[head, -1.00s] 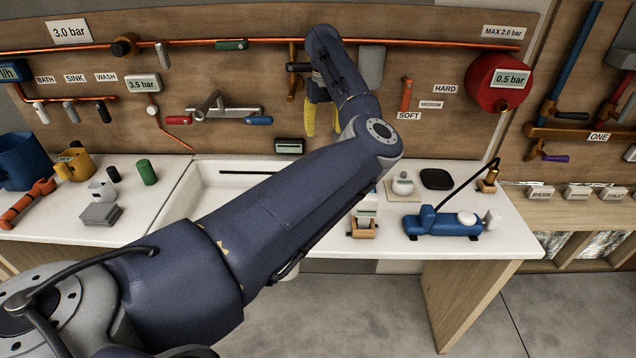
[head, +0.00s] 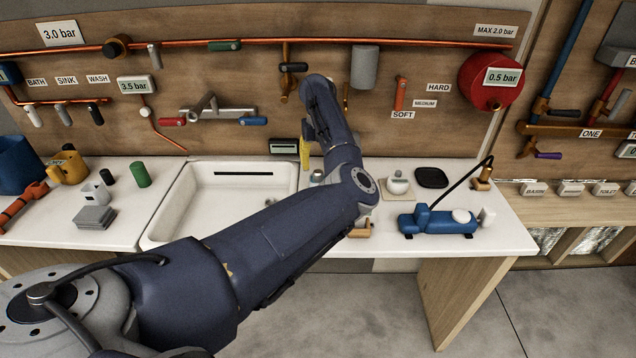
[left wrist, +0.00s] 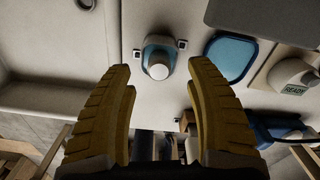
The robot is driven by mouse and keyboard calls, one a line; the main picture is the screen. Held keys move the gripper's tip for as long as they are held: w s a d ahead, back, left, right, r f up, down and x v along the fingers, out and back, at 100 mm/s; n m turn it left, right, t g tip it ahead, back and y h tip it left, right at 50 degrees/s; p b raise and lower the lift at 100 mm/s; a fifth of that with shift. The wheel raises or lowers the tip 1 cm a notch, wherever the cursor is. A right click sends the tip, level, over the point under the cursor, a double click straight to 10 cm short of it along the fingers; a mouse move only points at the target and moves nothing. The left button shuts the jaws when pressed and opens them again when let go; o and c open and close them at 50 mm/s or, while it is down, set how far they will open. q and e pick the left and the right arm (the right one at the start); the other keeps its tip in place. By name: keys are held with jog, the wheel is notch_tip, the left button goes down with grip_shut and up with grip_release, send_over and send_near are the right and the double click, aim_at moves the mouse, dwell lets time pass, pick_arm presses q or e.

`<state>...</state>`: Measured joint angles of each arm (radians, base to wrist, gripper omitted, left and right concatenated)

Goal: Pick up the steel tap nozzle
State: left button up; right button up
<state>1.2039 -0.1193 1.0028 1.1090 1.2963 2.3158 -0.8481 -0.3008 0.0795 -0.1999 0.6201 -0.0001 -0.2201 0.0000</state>
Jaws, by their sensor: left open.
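The steel tap nozzle appears to be the short pale-topped cylinder (left wrist: 158,64) on a grey-blue base, between two small dark squares in the left wrist view. In the head view a small grey cylinder (head: 317,175), likely the same thing, stands on the counter by the sink's right rim, close to my arm. My left gripper (left wrist: 160,70) is open and empty. Its yellow fingers point at the cylinder, one to each side in the picture, with no contact visible. In the head view only part of the yellow fingers (head: 305,154) shows. My right gripper is not in view.
The sink basin (head: 225,205) lies left of the nozzle. A blue dish or pad (left wrist: 230,58) and a white device marked READY (left wrist: 293,76) lie right of it. A blue pump (head: 438,222) stands further right. Copper pipes (head: 260,46) run along the back board.

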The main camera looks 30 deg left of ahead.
aim_at(318, 170)
pick_arm(q)
jog(key=shift+s+f, duration=0.15)
jog(key=shift+f, duration=2.25)
grip_shut()
